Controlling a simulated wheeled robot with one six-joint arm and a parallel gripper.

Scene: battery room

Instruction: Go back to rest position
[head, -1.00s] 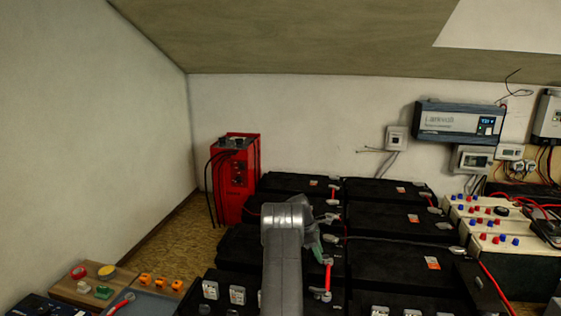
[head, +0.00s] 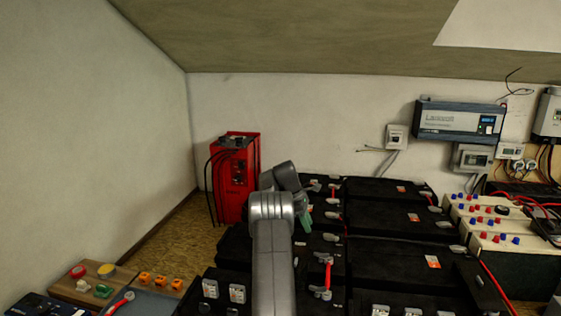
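My arm rises from the bottom middle of the head view, over the black batteries (head: 390,266). Its grey links bend near the red unit. My gripper (head: 306,222) is small and partly hidden behind my own arm; a greenish part shows at its end, just above the battery tops. I cannot tell whether its fingers are open or shut, or whether it touches anything.
A red unit (head: 238,180) with black cables stands at the back left. Cream units (head: 487,212) with red and blue terminals stand at the right. A blue-grey inverter (head: 458,120) hangs on the wall.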

